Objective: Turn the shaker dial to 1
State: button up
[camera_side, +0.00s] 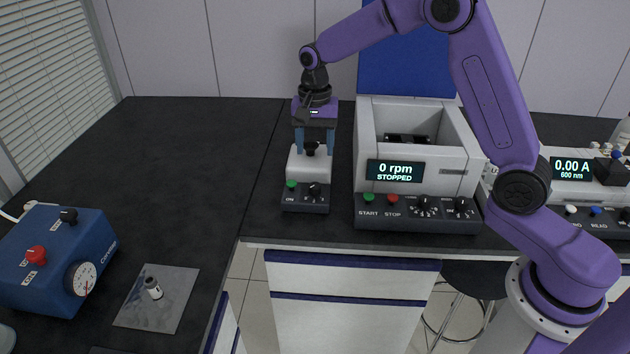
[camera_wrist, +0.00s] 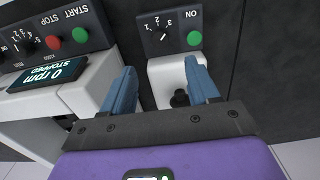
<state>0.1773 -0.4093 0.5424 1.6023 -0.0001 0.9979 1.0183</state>
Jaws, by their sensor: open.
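The shaker is a small white unit with a dark front panel (camera_side: 305,200); its white body (camera_wrist: 170,75) also shows in the wrist view. Its black dial (camera_side: 314,190) sits right of a green ON button (camera_side: 291,184). In the wrist view the dial (camera_wrist: 163,37) appears upside down beside numerals; I cannot tell its setting surely. A black cup (camera_wrist: 180,98) stands on the shaker's top. My gripper (camera_side: 315,150) is open and empty above the shaker, its blue fingers pointing down around the cup's sides. In the wrist view my gripper (camera_wrist: 161,68) is apart from the dial.
A centrifuge-like white machine (camera_side: 465,165) reading "0 rpm STOPPED" stands close on the right, its blue lid (camera_side: 405,60) raised. A 0.00 A instrument (camera_side: 570,180) is farther right. A blue box (camera_side: 55,260) and a vial (camera_side: 153,288) on a grey mat are left. Bench between is clear.

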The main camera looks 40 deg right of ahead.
aim_at(315, 185)
notch_tip(315, 185, down, 11)
dwell(0.4)
jog(key=c, duration=1)
